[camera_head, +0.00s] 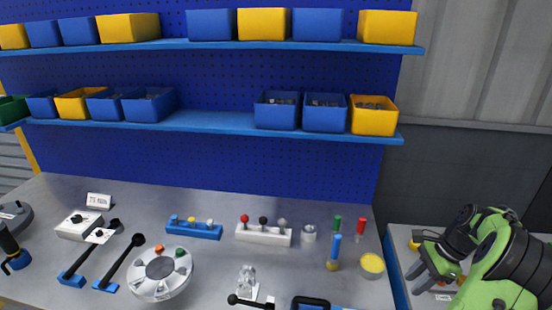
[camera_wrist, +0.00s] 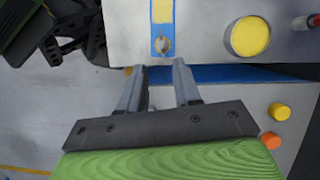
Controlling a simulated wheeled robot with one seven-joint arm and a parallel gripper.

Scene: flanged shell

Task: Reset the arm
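My green and black arm (camera_head: 495,262) reaches in from the lower right of the head view. My gripper (camera_head: 418,278) hangs over the side table at the right, beyond the right edge of the main workbench. In the wrist view my gripper (camera_wrist: 158,72) has its two grey fingers apart, with nothing between them. The fingertips lie near the workbench edge in that picture. A blue strip with a yellow patch and a metal end (camera_wrist: 162,45) shows just beyond them.
The workbench (camera_head: 215,255) holds levers, a round white dial unit (camera_head: 160,275), knob blocks and a yellow-topped cup (camera_head: 372,265). Yellow (camera_wrist: 280,111) and orange (camera_wrist: 271,140) pieces lie on the side table near my gripper. Shelves of blue and yellow bins (camera_head: 374,115) stand behind.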

